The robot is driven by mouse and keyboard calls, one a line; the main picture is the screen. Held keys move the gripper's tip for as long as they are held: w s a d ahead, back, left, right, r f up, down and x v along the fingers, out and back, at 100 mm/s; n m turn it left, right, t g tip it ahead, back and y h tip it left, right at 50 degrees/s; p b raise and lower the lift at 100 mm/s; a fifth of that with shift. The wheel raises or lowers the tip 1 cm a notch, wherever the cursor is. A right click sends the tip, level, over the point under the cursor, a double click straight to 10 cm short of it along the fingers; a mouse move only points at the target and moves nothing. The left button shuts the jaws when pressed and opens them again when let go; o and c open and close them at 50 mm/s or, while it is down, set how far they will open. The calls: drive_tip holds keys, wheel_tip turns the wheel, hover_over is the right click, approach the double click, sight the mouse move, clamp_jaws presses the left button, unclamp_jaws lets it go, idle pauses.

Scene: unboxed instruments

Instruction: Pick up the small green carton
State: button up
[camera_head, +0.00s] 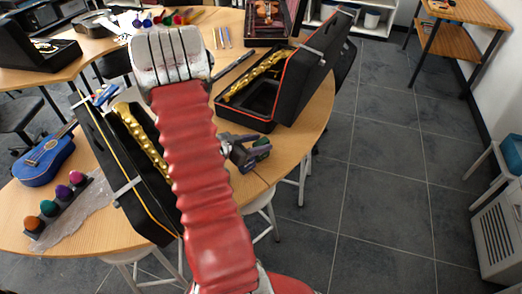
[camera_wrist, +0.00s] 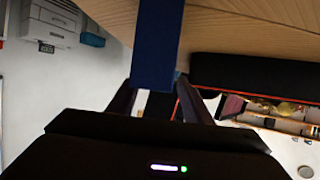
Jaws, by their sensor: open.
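My gripper (camera_head: 251,155) is at the right edge of the near table, right of my red arm sleeve. A small dark green thing (camera_head: 262,143), which may be the small green carton, shows at its fingertips. The view is too small to tell whether they touch. In the wrist view my gripper (camera_wrist: 159,100) has its two dark fingers spread apart. A dark blue upright block (camera_wrist: 155,45) shows between them, reaching down from the top of the picture. I cannot tell whether it is the same thing as the green one.
An open black case (camera_head: 240,118) with a gold instrument stands behind the gripper. Another open case (camera_head: 160,228) with a gold instrument lies left of my arm.

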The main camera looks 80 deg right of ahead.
drive_tip(key=shift+s+d+f, duration=0.25)
drive_tip(key=shift+s+d, duration=0.1)
drive_tip(key=shift+d, duration=0.1)
drive_tip(key=c, duration=1.1)
drive_tip(key=shift+r, duration=0.1)
drive_tip(key=shift+c, duration=0.2)
drive_tip(key=shift+r, duration=4.95)
